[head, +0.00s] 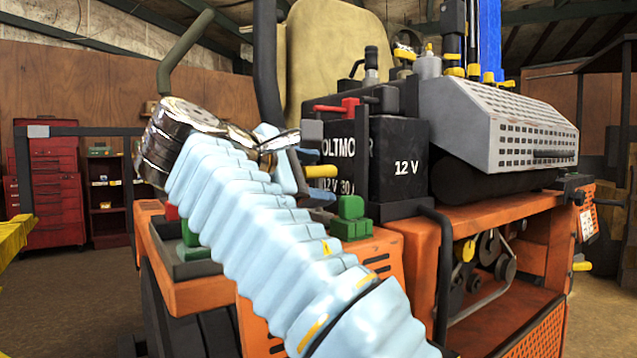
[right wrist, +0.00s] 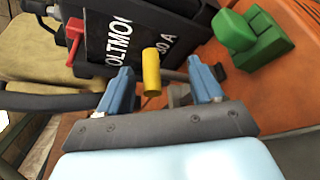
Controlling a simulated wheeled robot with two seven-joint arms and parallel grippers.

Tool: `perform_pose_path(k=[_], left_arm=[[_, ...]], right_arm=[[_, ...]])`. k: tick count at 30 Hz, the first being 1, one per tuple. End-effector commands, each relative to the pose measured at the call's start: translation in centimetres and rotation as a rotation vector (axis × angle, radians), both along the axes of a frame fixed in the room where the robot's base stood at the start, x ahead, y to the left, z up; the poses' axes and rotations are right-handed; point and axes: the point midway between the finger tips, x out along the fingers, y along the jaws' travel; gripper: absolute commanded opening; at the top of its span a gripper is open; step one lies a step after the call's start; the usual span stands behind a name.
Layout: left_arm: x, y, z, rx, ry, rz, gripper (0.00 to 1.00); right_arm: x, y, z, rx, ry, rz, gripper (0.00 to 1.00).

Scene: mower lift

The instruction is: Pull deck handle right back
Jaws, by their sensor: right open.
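A short lever with a yellow grip (head: 321,171), which I take to be the deck handle, sticks out beside the black battery box on the orange mower. In the right wrist view the yellow grip (right wrist: 151,72) stands between the two blue fingers, nearer the left one, with gaps on both sides. My right gripper (right wrist: 158,72) is open and around or just short of the grip; the depth is hard to tell. In the head view my pale blue right arm hides much of this gripper (head: 308,176). My left gripper is not in view.
The black 12 V battery (head: 398,160) with a red clamp (head: 337,107) stands close by. Green blocks (head: 351,218) sit on the orange body (head: 395,240). A black bent bar (head: 444,270) rises at the right. A red tool cabinet (head: 55,190) stands far left.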

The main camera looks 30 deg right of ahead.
Motion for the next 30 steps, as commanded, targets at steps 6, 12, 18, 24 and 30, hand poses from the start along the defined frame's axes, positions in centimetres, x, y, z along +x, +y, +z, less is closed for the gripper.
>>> perform_pose_path(k=[6, 12, 18, 24, 30], left_arm=[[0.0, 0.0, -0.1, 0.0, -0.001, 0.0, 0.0], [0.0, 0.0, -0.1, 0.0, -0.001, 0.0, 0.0], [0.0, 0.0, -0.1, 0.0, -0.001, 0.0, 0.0], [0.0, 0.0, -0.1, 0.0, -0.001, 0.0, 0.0], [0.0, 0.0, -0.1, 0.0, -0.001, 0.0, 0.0]], right_arm=[[0.7, -1.6, -0.4, 0.0, 0.001, 0.0, 0.66], [0.7, -1.7, -0.4, 0.001, 0.0, 0.001, 0.66], [0.7, -1.7, -0.4, 0.001, 0.0, 0.001, 0.46], [0.7, -1.6, -0.4, 0.0, 0.0, 0.001, 0.15], [0.7, -1.6, -0.4, 0.001, 0.0, 0.003, 0.0]])
